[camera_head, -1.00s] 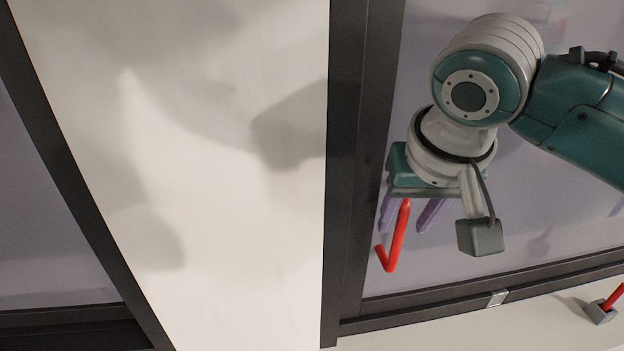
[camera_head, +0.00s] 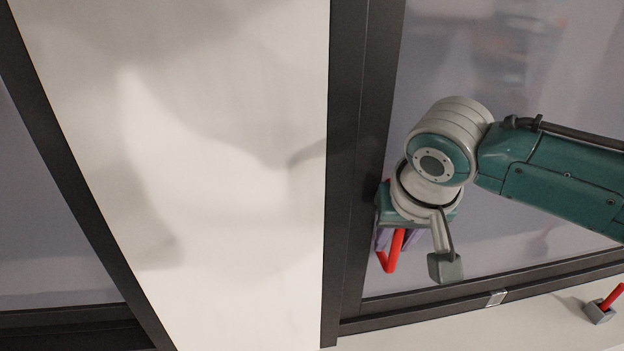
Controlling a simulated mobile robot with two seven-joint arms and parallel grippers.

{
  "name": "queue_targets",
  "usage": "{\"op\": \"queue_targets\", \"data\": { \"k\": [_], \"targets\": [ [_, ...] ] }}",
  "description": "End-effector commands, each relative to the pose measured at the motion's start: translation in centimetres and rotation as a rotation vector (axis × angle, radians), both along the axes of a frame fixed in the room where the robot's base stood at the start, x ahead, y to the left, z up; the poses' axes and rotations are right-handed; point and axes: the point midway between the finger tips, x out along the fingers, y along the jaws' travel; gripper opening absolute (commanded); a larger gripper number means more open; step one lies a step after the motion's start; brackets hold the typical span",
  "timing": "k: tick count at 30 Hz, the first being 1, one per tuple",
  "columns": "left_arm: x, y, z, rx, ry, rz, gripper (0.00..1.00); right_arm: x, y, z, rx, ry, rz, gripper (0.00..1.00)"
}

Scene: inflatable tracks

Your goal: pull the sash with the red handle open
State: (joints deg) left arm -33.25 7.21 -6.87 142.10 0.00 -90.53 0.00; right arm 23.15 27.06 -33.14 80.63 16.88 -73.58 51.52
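The red handle (camera_head: 391,254) is on the dark left frame of the right-hand sash (camera_head: 353,190). The sash looks shut in its frame. My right gripper (camera_head: 398,240) is at the handle, its purple fingers around or beside the handle's upper part. The wrist hides most of the fingers, so I cannot tell whether they touch the handle or how far apart they are. My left gripper is out of view.
A second red handle on a grey block (camera_head: 598,311) sits on the pale sill at the lower right. A small metal catch (camera_head: 496,298) is on the lower frame rail. A pale wall strip (camera_head: 230,200) separates this window from another dark-framed one (camera_head: 60,180) at left.

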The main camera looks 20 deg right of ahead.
Motion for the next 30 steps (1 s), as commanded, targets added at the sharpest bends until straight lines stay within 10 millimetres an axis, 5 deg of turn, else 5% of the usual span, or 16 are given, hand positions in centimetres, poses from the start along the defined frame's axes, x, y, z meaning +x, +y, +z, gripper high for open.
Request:
{"op": "queue_targets", "data": {
  "k": [7, 30],
  "targets": [
    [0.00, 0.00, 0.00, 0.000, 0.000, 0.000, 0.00, -0.02, 0.00, 0.01, 0.000, 0.000, 0.000, 0.00],
    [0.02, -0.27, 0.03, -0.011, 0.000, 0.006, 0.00, -0.04, -0.02, 0.01, 0.000, 0.001, 0.000, 0.00]
  ]
}}
